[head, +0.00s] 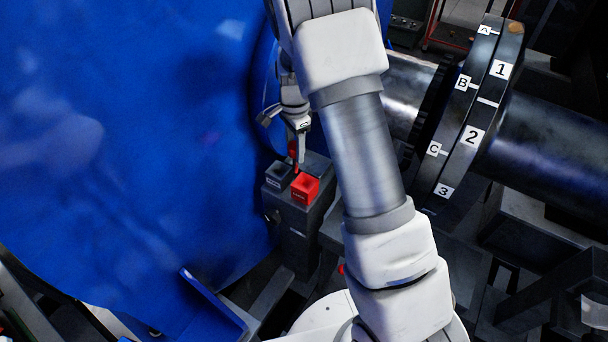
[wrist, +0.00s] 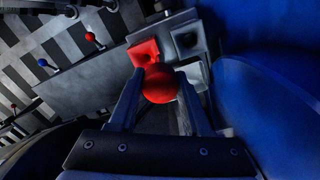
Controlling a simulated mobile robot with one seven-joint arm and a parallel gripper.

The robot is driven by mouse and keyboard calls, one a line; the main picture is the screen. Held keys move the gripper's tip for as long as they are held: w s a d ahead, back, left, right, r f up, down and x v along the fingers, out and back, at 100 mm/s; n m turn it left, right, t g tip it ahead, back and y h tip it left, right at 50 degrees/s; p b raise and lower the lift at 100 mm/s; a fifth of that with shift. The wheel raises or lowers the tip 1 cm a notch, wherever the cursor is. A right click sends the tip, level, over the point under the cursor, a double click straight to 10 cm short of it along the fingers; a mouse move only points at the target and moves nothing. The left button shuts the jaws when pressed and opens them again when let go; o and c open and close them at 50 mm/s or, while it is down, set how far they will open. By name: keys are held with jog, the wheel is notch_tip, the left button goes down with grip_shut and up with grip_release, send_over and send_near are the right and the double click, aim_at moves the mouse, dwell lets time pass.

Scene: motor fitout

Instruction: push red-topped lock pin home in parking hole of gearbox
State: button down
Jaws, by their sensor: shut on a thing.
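My gripper (head: 294,143) reaches down beside the big blue casing, just above a dark grey box (head: 295,228). In the wrist view my gripper (wrist: 158,92) is shut on the red ball top of the lock pin (wrist: 160,84). In the head view the red of the pin (head: 293,150) shows below the jaws. The box top carries a red block (head: 305,188) and a grey block (head: 279,176). In the wrist view the red block (wrist: 143,52) and the grey block (wrist: 188,38) each have a recess. The pin's lower end is hidden, so I cannot tell how deep it sits. The parking hole is not clearly visible.
The large blue casing (head: 130,130) stands close on the left. A coupling disc (head: 470,115) with letter and number marks sits on a thick shaft at right. A blue-topped pin (wrist: 42,62) and a red-topped pin (wrist: 90,37) stand to the left in the wrist view.

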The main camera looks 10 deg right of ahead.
jog(key=w+a+r+n, duration=0.4)
jog(key=n, duration=0.4)
jog(key=shift+w+a+r, duration=0.15)
jog(key=shift+r, duration=0.05)
jog(key=shift+f, duration=0.1)
jog(key=shift+f+b, duration=1.6)
jog(key=shift+f, duration=1.2)
jog(key=shift+f+b, duration=1.7)
jog(key=shift+f, duration=1.4)
jog(key=shift+c, duration=1.4)
grip_release()
